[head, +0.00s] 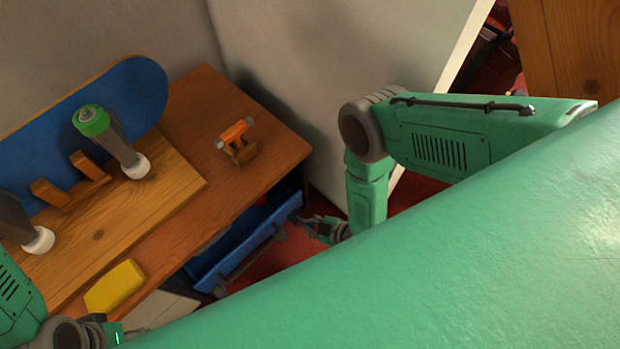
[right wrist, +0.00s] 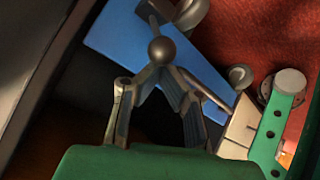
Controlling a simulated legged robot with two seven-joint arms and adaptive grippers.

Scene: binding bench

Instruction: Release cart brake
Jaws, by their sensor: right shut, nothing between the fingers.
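A blue cart or bin (head: 222,262) with a grey bar along its edge stands partly under the wooden bench. Its blue side also shows in the right wrist view (right wrist: 112,38). My right gripper (head: 318,224) is low beside the blue thing's right end. In the right wrist view the gripper (right wrist: 156,72) is shut and empty, close to a dark ball-ended part (right wrist: 162,50); I cannot tell whether they touch. I cannot make out for sure which part is the brake. My left gripper (head: 88,332) is partly cut off at the lower left; its fingers are unclear.
The bench (head: 270,148) carries a blue board (head: 140,90), a wooden slab (head: 185,185), an orange tool (head: 238,140) and a yellow block (head: 115,286). A pale wall panel (head: 290,60) stands behind. My own right arm covers the lower right.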

